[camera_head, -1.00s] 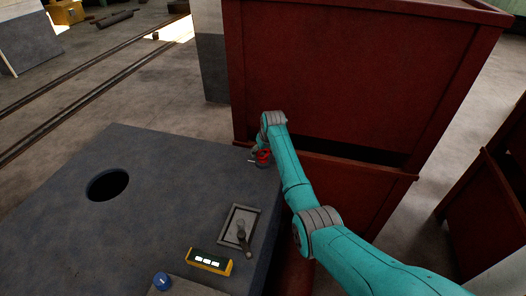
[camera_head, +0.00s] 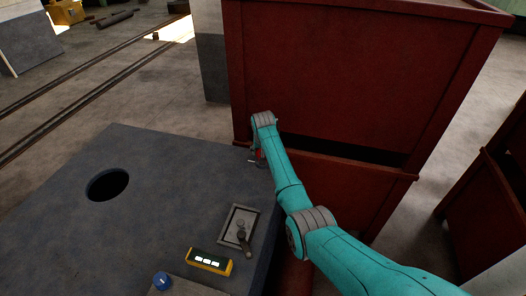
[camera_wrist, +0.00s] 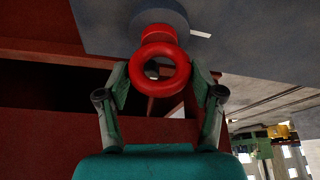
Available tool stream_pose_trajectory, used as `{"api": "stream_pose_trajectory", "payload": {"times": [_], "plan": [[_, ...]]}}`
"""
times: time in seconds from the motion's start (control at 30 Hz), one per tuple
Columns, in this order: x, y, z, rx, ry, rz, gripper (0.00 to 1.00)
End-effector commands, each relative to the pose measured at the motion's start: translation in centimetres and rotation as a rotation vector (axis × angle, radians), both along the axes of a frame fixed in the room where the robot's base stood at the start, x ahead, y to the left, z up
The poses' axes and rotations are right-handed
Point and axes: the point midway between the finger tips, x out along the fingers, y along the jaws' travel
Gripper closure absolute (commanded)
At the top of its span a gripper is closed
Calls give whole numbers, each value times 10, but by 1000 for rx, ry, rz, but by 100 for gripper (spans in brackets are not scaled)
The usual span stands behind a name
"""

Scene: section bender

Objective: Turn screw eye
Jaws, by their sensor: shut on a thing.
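The red screw eye (camera_wrist: 160,57) shows in the wrist view as a ring with a round red collar behind it, on a round blue-grey base (camera_wrist: 130,27). My gripper (camera_wrist: 160,80) has its two fingers against the left and right sides of the ring and is shut on it. In the head view the screw eye (camera_head: 257,155) is a small red patch at the far right corner of the grey machine top (camera_head: 160,180). My arm hides most of it there, along with my gripper.
Tall red metal bins (camera_head: 350,75) stand close behind and right of my arm. The machine top has a round hole (camera_head: 107,185), a lever on a plate (camera_head: 240,228), a yellow button box (camera_head: 209,262) and a blue knob (camera_head: 162,281). Open floor lies to the left.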

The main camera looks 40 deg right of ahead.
Motion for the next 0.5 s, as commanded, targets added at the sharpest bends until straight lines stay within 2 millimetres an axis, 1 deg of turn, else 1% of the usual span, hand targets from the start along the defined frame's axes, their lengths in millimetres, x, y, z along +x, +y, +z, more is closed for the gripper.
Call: {"api": "stream_pose_trajectory", "payload": {"times": [0.2,0.5], "plan": [[1,0,0,-1,-1,-145,68],[0,0,0,1,0,-265,68]]}}
